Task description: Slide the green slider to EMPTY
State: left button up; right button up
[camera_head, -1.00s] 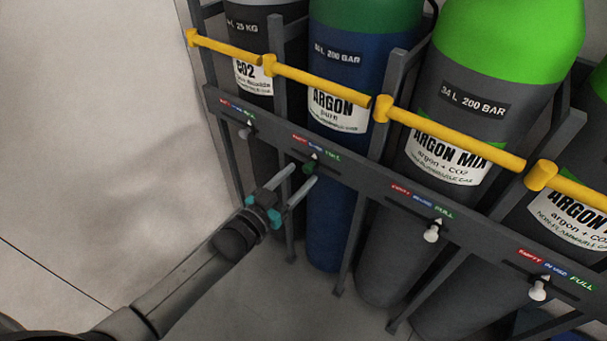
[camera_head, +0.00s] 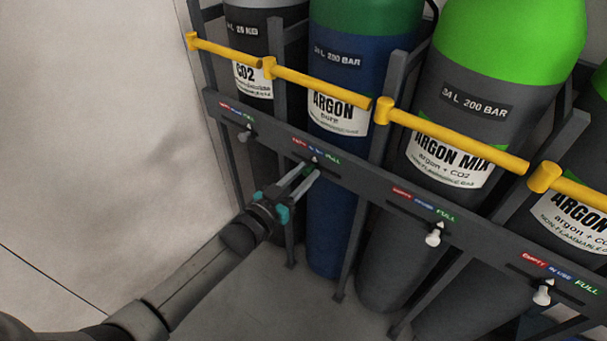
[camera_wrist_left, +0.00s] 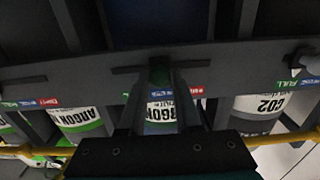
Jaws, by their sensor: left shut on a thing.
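A small white pointer above the slider sits near the middle of this strip. My left gripper (camera_head: 308,175) reaches up from the lower left and is shut on the slider, one finger on each side. My right gripper is not in view.
The grey rail (camera_head: 370,181) carries other sliders with pale knobs (camera_head: 433,238), to the left and right. Yellow bars (camera_head: 320,88) run across the cylinders above it. Grey posts stand between the cylinders. The floor and wall at left are clear.

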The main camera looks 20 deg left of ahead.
pick_arm(q)
grip_shut()
dwell(0.9)
